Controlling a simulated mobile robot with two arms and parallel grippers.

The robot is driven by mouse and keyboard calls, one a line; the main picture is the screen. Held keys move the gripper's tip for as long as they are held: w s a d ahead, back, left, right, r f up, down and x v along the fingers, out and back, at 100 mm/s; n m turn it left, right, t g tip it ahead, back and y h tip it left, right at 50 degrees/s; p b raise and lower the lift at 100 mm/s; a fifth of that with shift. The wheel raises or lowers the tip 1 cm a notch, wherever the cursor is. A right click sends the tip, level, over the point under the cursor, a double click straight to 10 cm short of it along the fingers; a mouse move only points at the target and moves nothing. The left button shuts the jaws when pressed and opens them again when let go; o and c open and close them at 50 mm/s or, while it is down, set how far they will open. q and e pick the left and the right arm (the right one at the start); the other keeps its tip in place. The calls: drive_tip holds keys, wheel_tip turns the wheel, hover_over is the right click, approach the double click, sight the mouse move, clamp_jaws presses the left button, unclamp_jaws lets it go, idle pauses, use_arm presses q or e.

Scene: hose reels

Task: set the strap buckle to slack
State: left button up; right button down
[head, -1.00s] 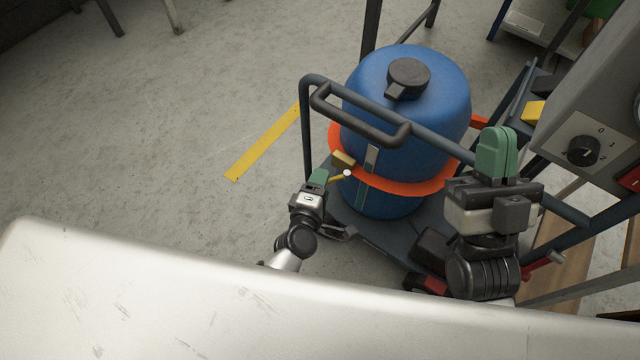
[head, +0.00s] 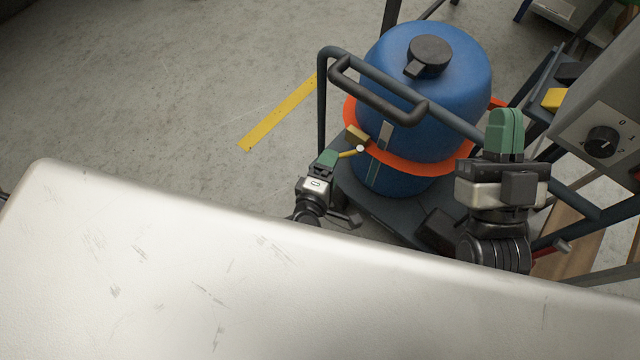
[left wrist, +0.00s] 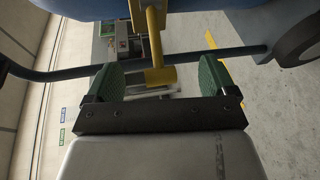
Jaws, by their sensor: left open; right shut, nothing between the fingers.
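An orange strap (head: 425,166) runs around a blue drum (head: 450,70). A yellow buckle block (head: 357,135) sits on the strap's left side. In the left wrist view the yellow lever (left wrist: 154,45) ends between the open green fingers of my left gripper (left wrist: 158,78), with a gap on both sides. I cannot tell its exact depth between them. My right gripper (head: 506,130) is shut and empty, raised right of the drum.
A dark cart frame with a handle (head: 380,92) stands around the drum, close to both grippers. A grey box with a black dial (head: 602,141) is at the right. A yellow floor stripe (head: 278,112) and clear concrete lie to the left.

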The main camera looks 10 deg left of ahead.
use_arm(q)
drive_tip(key=p+v, duration=0.1)
drive_tip(key=v, duration=0.6)
drive_tip(key=shift+s, duration=0.3)
use_arm(e)
drive_tip(key=f+g, duration=0.1)
drive_tip(key=w+f+g+h, duration=0.1)
drive_tip(key=w+f+g, duration=0.1)
drive_tip(key=f+g, duration=0.1)
drive_tip(key=shift+d+f+h, duration=0.1)
drive_tip(key=shift+d+h, duration=0.05)
drive_tip(key=shift+h, duration=0.15)
